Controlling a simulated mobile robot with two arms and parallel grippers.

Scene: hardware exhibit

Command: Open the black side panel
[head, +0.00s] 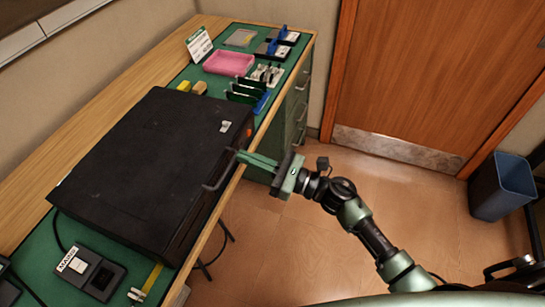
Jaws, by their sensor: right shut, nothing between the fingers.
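A black computer case lies flat on the bench, its large black side panel (150,165) facing up and looking closed. A thin dark handle (220,172) sticks out from the case's right edge. My right gripper (241,155) reaches in from the right. Its green fingers are together and empty, their tips close to the case's right edge near the handle. I cannot tell whether they touch it. My left gripper is not in view.
The wooden bench (135,72) has a green mat. Behind the case are a pink tray (229,63), circuit boards (246,92) and a small sign (199,45). A labelled switch box (90,272) sits in front. A blue bin (500,187) stands right; the floor between is open.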

